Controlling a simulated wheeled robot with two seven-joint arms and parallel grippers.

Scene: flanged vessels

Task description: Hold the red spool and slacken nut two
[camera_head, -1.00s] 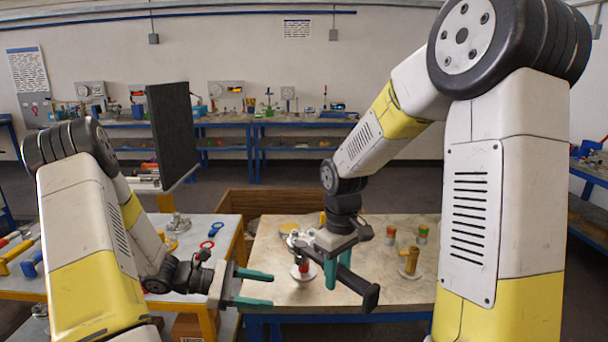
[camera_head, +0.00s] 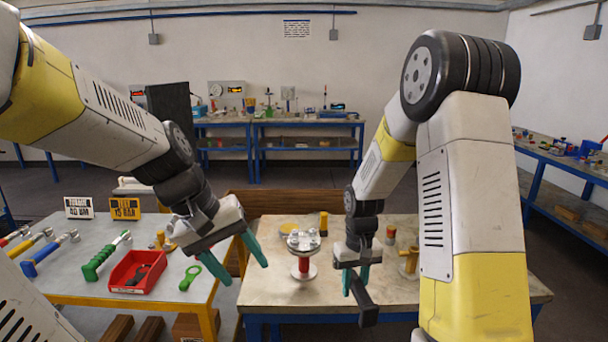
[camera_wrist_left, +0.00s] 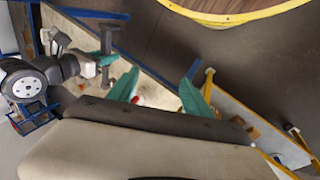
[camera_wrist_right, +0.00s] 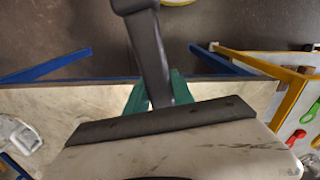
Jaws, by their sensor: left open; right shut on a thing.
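The red spool (camera_head: 304,265) stands upright on the table, between a round base and a pale top flange (camera_head: 303,241) with several nuts on it. I cannot read which nut is number two. My left gripper (camera_head: 247,270) is open and empty, tilted downward to the left of the spool and apart from it. Its spread teal fingers (camera_wrist_left: 160,78) show in the left wrist view. My right gripper (camera_head: 356,284) is shut on a dark long-handled tool (camera_head: 364,303), right of the spool and apart from it. The tool's shaft (camera_wrist_right: 150,52) shows in the right wrist view.
Yellow and orange fittings (camera_head: 410,262) stand at the table's right, partly behind my right arm. A side table at left holds a red tray (camera_head: 137,271), a green ring-ended tool (camera_head: 190,276) and several coloured-handled tools. The table's front-right area (camera_head: 450,290) is partly hidden.

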